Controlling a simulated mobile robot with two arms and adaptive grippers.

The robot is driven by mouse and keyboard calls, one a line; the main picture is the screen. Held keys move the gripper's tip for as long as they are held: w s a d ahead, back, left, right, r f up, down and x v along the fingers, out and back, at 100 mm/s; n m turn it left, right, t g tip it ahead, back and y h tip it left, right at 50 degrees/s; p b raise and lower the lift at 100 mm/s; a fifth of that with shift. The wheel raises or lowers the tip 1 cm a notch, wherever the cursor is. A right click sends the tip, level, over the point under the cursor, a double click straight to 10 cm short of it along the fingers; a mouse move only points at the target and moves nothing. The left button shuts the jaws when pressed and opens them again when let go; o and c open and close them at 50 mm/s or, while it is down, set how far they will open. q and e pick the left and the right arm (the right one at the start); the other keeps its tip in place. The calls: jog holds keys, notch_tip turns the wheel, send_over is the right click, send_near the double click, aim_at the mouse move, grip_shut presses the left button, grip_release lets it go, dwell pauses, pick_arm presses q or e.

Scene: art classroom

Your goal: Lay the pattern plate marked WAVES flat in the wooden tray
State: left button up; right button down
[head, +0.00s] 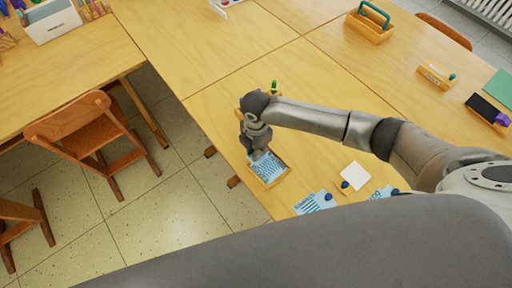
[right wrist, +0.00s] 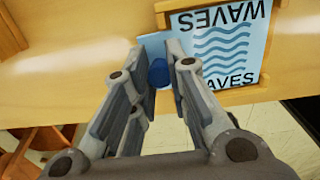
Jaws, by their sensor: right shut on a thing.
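The WAVES plate (right wrist: 222,45) is light blue with dark wavy lines and a blue knob (right wrist: 158,74). My right gripper (right wrist: 160,80) is shut on this knob. In the head view the plate (head: 267,166) is under my right gripper (head: 256,154), over the wooden tray (head: 274,182). The tray's rim (right wrist: 240,97) shows along the plate's edges in the right wrist view. The plate looks about level; I cannot tell whether it touches the tray floor. The fingers hide part of it. My left gripper is not in view.
Two other light blue plates (head: 315,203) (head: 381,192) and a white card (head: 355,175) lie to the right of the tray. A wooden caddy (head: 370,24) and a small wooden box (head: 436,76) stand farther back. The table's left edge is close to the tray.

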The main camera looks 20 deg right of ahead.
dwell(0.3)
jog(key=c, duration=1.3)
grip_release()
jog(key=shift+o, duration=1)
jog(key=shift+r+p, duration=3.05)
jog(key=shift+p, duration=0.35)
